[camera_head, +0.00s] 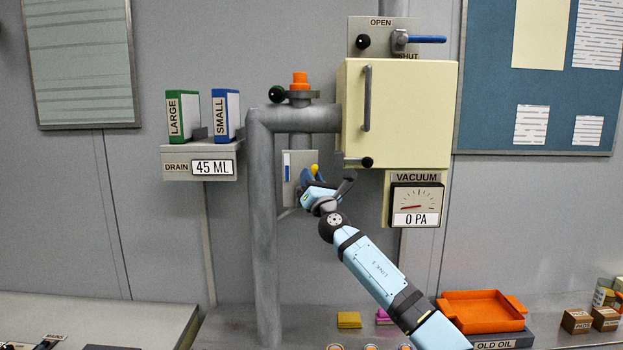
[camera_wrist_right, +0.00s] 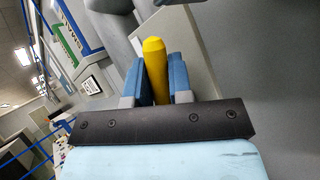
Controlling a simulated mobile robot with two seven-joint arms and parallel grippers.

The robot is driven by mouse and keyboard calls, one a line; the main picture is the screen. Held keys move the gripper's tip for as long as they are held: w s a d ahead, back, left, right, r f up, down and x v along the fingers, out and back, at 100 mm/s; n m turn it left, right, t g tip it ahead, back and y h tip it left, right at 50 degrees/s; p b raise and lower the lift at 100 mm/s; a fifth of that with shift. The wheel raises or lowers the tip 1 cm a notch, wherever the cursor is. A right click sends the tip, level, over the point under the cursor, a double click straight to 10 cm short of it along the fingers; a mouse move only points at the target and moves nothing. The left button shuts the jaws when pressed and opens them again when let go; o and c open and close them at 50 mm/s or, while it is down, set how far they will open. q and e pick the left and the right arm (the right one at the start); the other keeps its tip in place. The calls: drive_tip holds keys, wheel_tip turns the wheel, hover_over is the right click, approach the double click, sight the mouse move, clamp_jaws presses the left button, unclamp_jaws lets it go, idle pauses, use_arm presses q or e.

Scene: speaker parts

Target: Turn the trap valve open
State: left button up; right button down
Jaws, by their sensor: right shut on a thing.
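A yellow handle (camera_head: 315,169) stands at a small grey plate (camera_head: 292,178) with a blue strip, below the pipe and left of the cream box. My right gripper (camera_head: 313,178) is shut on it. In the right wrist view the yellow handle (camera_wrist_right: 156,70) sits between the two blue finger pads, its rounded tip showing past them. Its base is hidden by the gripper. Another valve, with a blue lever (camera_head: 425,39) pointing right, is on a plate (camera_head: 380,22) marked OPEN and SHUT above the box. No label shows which is the trap valve. My left gripper is not in view.
A grey pipe (camera_head: 262,230) rises just left of my right gripper. The cream box (camera_head: 405,110) is at upper right, above a gauge (camera_head: 415,205) reading 0 PA. A drain shelf (camera_head: 198,164) is at left. An orange tray (camera_head: 482,308) sits at lower right.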

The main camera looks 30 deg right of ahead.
drive_tip(key=c, duration=1.1)
unclamp_jaws()
drive_tip(key=shift+o, duration=0.2)
drive_tip(key=b+v, duration=0.2)
drive_tip(key=v, duration=1.1)
drive_tip(key=shift+s+f, duration=0.2)
drive_tip(key=shift+s, duration=0.15)
drive_tip(key=shift+a+f, duration=0.1)
drive_tip(key=shift+a, duration=0.05)
